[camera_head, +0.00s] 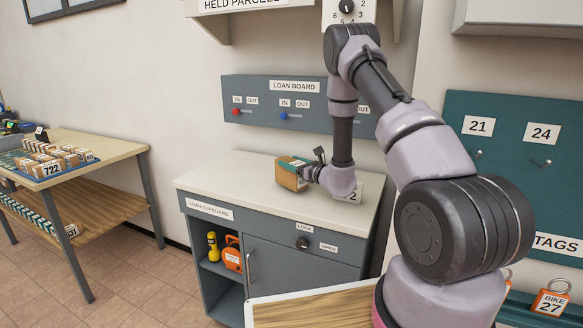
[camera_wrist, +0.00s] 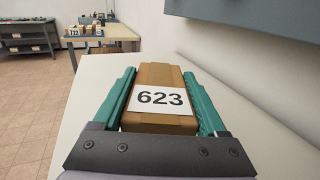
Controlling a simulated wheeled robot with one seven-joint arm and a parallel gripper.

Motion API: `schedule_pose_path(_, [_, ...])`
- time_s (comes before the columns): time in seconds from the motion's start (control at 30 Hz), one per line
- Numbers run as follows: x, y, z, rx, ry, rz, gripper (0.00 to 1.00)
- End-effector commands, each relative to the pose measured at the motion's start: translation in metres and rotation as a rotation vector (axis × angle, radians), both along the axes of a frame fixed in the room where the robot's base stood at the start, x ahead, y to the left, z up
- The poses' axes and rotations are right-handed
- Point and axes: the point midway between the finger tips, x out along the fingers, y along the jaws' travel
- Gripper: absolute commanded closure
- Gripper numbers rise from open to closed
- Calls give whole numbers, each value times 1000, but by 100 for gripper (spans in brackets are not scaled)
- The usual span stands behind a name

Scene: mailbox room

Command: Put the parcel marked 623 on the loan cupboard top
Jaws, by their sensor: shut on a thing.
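The parcel marked 623 (camera_wrist: 160,76) is a brown box with a white label, between the two green fingers of my gripper (camera_wrist: 165,95) in the wrist view. My gripper is shut on it. In the head view the parcel (camera_head: 291,174) is at the cupboard top, toward its back middle, with my gripper (camera_head: 306,172) at its right side. The loan cupboard top (camera_head: 230,180) is a pale flat surface on a grey cupboard. I cannot tell whether the parcel touches the top or is slightly above it.
The loan board (camera_head: 270,100) is on the wall behind. A table with several parcels (camera_head: 115,147) stands at left. The top's left and front areas are clear.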

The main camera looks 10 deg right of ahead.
Motion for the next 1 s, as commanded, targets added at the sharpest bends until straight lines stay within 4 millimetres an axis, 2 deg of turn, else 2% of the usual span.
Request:
schedule_pose_path(0.1, [0,0,-14,1,0,0,100])
schedule_pose_path(0.47, [0,0,-17,2,-1,-1,100])
schedule_pose_path(0.5, [0,0,-18,1,-1,-1,14])
schedule_pose_path(0.53, [0,0,-18,1,-1,-1,2])
schedule_pose_path(0.87, [0,0,-14,1,-1,-1,0])
schedule_pose_path(1.0, [1,-9,-14,1,0,-1,0])
